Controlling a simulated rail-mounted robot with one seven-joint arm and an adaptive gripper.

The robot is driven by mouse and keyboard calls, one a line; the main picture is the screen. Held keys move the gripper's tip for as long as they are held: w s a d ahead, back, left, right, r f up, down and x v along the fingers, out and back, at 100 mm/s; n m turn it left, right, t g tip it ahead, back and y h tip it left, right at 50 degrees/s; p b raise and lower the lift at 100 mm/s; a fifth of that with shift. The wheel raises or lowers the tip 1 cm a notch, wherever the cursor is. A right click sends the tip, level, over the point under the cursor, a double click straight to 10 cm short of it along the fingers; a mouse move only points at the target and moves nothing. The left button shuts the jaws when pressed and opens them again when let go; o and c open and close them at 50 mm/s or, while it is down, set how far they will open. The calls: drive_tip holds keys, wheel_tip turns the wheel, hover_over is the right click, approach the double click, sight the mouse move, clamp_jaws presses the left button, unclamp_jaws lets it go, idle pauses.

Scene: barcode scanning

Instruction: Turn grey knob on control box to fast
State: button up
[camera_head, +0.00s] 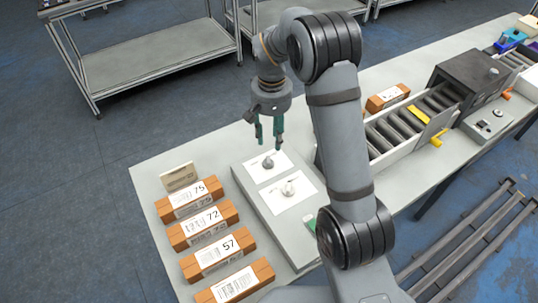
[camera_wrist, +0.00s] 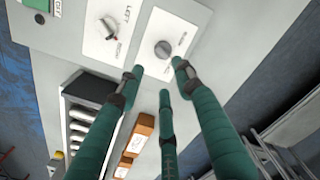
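The control box (camera_head: 262,205) lies on the table with two white panels. The far panel carries a darker grey knob (camera_head: 268,162), also seen in the wrist view (camera_wrist: 162,49). My gripper (camera_head: 269,143) points down above the far panel. Its green fingers are spread and empty, and in the wrist view the upper fingertips (camera_wrist: 158,69) lie near the darker knob, apparently not touching it.
Several brown boxes with numbered labels (camera_head: 207,219) stand left of the control box. A roller conveyor (camera_head: 400,128) with a dark scanner housing (camera_head: 470,75) is at right. A brown box (camera_head: 387,97) stands beside the conveyor. A green button (camera_wrist: 36,5) is on the control box.

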sight(268, 161)
drive_tip(key=f, duration=0.8)
drive_tip(key=shift+s+a+f+p, duration=0.1)
drive_tip(key=shift+a+f+p, duration=0.2)
drive_tip(key=shift+p, duration=0.1)
drive_tip(key=shift+c, duration=0.4)
drive_tip(key=c, duration=0.7)
clamp_jaws()
